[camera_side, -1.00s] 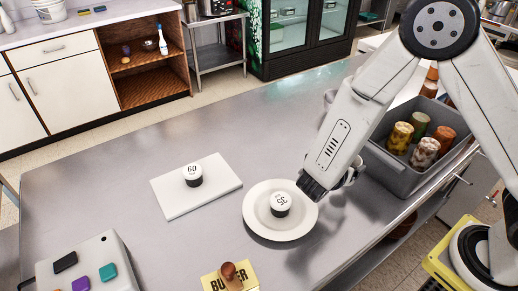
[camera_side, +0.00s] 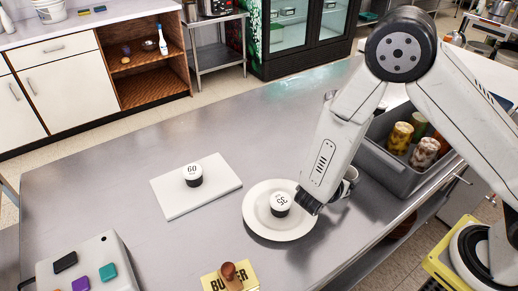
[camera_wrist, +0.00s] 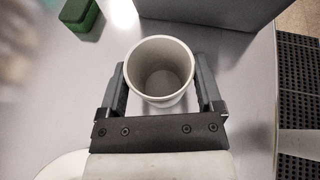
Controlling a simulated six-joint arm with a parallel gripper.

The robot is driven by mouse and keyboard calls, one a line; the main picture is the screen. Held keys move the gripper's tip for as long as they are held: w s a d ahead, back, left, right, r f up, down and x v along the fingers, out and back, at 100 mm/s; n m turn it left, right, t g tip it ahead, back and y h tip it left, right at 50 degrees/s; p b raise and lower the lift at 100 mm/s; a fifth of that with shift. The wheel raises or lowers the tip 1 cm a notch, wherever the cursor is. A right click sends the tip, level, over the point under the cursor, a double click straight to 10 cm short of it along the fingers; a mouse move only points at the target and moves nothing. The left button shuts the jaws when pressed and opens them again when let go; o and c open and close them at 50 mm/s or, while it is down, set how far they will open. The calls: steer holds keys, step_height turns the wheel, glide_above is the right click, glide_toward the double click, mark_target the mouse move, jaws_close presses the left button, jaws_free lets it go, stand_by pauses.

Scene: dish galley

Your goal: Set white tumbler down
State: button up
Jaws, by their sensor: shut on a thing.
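The white tumbler (camera_wrist: 160,68) stands mouth-up between the two dark fingers of my gripper (camera_wrist: 160,80) in the wrist view. The gripper is shut on it, one finger on each side, and the inside of the tumbler looks empty. In the side view only part of the tumbler (camera_side: 349,181) shows to the right of my arm, low over the steel counter (camera_side: 120,150). My arm hides the rest, so I cannot tell whether its base touches the counter. My wrist end in the side view is close to the right rim of the white plate (camera_side: 256,228).
A grey bin (camera_side: 392,172) with several jars stands right of the tumbler. A round timer (camera_side: 280,204) sits on the plate; another (camera_side: 192,175) is on a white board (camera_side: 222,178). A butter box (camera_side: 216,283) lies in front. The counter's left and back are clear.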

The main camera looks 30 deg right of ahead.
steer(key=shift+f, duration=0.15)
steer(key=o, duration=1)
steer(key=shift+a+r, duration=0.1)
steer(key=shift+r, duration=0.1)
steer(key=v, duration=1.2)
steer(key=s+d+r+m+y, duration=0.1)
steer(key=d+m+y, duration=0.4)
steer(key=m, duration=0.5)
steer(key=s+d+r+m+y, duration=0.2)
steer(key=d+r+m+y, duration=0.2)
steer(key=m+y, duration=0.4)
steer(key=d+m, duration=0.1)
steer(key=m, duration=0.2)
steer(key=shift+g, duration=0.3)
